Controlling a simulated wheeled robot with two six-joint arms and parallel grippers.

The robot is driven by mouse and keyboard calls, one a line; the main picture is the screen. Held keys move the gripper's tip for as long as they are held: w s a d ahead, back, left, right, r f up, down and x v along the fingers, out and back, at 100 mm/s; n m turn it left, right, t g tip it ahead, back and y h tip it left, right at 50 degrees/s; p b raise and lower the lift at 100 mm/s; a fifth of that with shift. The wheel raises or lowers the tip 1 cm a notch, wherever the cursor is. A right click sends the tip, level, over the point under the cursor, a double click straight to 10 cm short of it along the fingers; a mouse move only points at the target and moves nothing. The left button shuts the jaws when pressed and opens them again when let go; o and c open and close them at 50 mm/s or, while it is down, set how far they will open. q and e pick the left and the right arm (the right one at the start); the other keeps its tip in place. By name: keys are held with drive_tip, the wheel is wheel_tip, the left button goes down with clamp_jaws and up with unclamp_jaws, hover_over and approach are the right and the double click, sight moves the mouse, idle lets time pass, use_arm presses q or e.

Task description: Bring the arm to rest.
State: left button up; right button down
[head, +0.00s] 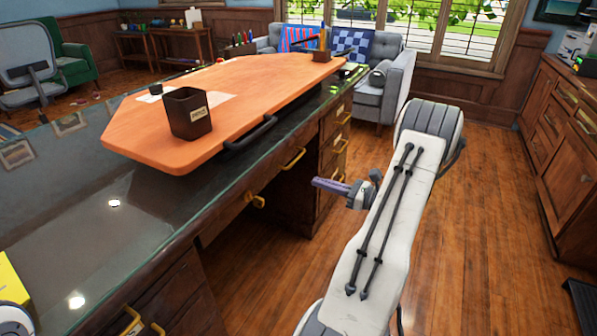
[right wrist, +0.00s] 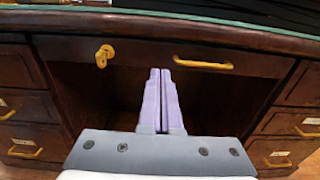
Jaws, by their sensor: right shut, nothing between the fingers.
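My right arm reaches up from the bottom of the head view, white with grey joints. My right gripper (head: 328,186) points left toward the front of the wooden desk and is apart from it. In the right wrist view the two purple fingers of the right gripper (right wrist: 160,72) lie together, shut with nothing between them. They point at the desk's dark knee space, below a drawer with a brass handle (right wrist: 203,64). My left gripper is not in view.
The glass-topped desk (head: 70,215) fills the left. On it lies an orange board (head: 240,100) with a dark pen cup (head: 188,115). A wooden cabinet (head: 565,150) lines the right. The wood floor (head: 490,220) between is clear.

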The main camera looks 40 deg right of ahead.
drive_tip(key=shift+s, duration=0.1)
drive_tip(key=s+a+f+n+g+y, duration=0.1)
drive_tip(key=a+f+n+g, duration=0.1)
drive_tip(key=a+n+g, duration=0.85)
drive_tip(key=s+a+f+n+g+y, duration=0.15)
drive_tip(key=a+n+g, duration=0.4)
drive_tip(key=a, duration=1.05)
drive_tip(key=s+a+r+n+g+h, duration=0.1)
drive_tip(key=s+a+r+n+h, duration=0.3)
drive_tip(key=s+a+n, duration=0.55)
drive_tip(key=s+a+r+n+h, duration=0.35)
drive_tip(key=s+a+n, duration=0.25)
drive_tip(key=a+n, duration=0.7)
wheel_tip(320, 180, up, 28)
drive_tip(key=d+n+p, duration=0.1)
drive_tip(key=d+p, duration=0.1)
drive_tip(key=p, duration=2.6)
drive_tip(key=shift+w+d+r, duration=0.2)
drive_tip(key=shift+w+d, duration=0.1)
drive_tip(key=shift+w, duration=0.1)
